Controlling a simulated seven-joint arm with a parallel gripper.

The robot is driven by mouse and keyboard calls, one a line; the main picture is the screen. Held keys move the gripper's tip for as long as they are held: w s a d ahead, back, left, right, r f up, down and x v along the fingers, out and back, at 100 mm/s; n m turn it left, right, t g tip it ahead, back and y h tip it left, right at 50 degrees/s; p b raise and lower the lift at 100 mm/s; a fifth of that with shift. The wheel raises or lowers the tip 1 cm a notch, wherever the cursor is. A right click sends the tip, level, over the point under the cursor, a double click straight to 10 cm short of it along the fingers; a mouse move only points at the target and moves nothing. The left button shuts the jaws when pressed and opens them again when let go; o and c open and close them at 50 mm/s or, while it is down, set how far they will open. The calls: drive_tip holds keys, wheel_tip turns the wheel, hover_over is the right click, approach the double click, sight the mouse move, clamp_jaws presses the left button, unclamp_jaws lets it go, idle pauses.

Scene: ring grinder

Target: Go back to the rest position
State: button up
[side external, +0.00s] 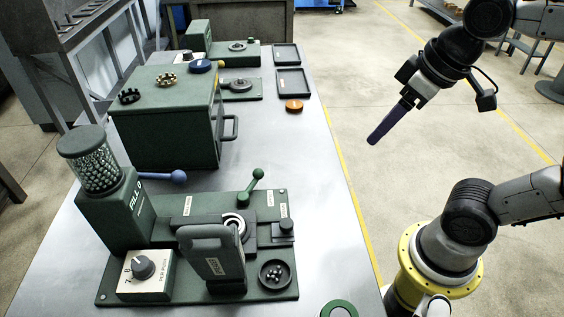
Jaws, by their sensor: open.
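My gripper (380,134) is at the upper right, in the air to the right of the table and beyond its edge. Its long dark purple fingers point down and left. It touches nothing, and I see nothing held between the fingers. The steel table (310,190) carries the ring grinder station (187,287), a green base plate with a bead-filled hopper (93,165), a grey block and a green-knobbed lever (255,184).
A green cabinet (165,130) with rings on top stands mid-table. A green ring (339,308) lies at the front edge. Free floor (400,190) surrounds my gripper; the table's right strip is clear.

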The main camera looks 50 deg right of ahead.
drive_tip(key=s+f, duration=0.1)
drive_tip(key=s+d+f+t, duration=0.1)
drive_tip(key=f, duration=0.1)
drive_tip(key=shift+s+m, duration=0.1)
drive_tip(key=shift+m, duration=0.3)
idle(6.5)
